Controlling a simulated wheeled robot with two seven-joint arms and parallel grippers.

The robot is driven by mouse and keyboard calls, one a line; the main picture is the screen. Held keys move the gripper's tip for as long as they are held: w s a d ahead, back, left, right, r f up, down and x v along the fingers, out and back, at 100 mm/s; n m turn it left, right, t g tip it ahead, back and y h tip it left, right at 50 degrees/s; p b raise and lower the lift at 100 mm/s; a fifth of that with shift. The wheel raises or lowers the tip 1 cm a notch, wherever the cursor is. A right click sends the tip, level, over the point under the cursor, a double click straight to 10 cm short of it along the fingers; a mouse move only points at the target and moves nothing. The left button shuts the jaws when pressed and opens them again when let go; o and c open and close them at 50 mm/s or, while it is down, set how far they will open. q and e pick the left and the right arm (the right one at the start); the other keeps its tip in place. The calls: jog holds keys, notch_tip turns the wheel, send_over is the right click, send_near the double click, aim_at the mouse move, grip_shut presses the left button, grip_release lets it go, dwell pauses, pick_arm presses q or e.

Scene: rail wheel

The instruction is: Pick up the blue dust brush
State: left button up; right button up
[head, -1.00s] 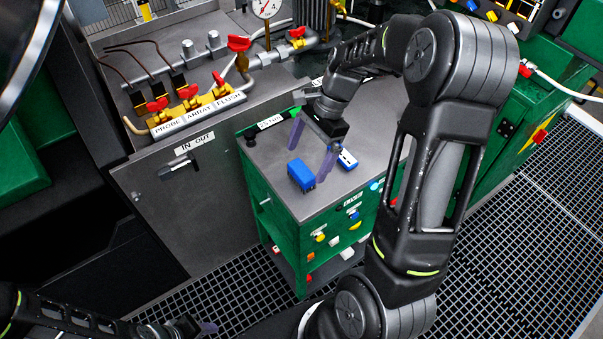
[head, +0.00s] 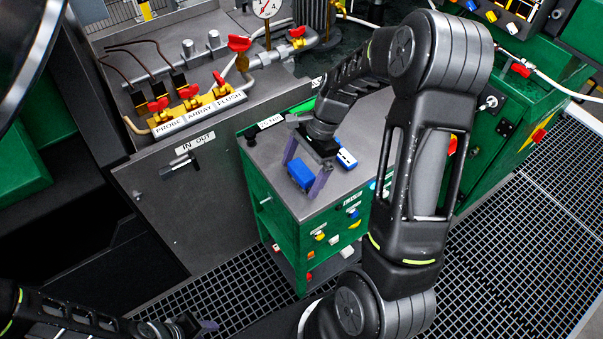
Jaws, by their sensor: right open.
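A plain blue block-shaped thing (head: 301,174), which looks like the blue dust brush, lies on the grey top of the green cabinet (head: 285,198). A second blue thing with a white side (head: 346,158) lies just behind and right of it, partly hidden by my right gripper. My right gripper (head: 299,180) is open above the cabinet top, with one purple finger on either side of the plain blue block. I cannot tell whether the fingers touch it. My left gripper (head: 207,326) shows only in part at the bottom edge, low and far from the cabinet.
A grey cabinet (head: 200,215) with an IN OUT label stands left of the green one. Red-handled valves (head: 190,93) and a gauge (head: 266,8) are behind. Coloured knobs (head: 320,236) stick out of the green cabinet's front. Grated floor lies to the right.

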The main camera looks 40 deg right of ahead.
jog(key=shift+c, duration=0.6)
jog(key=c, duration=1.4)
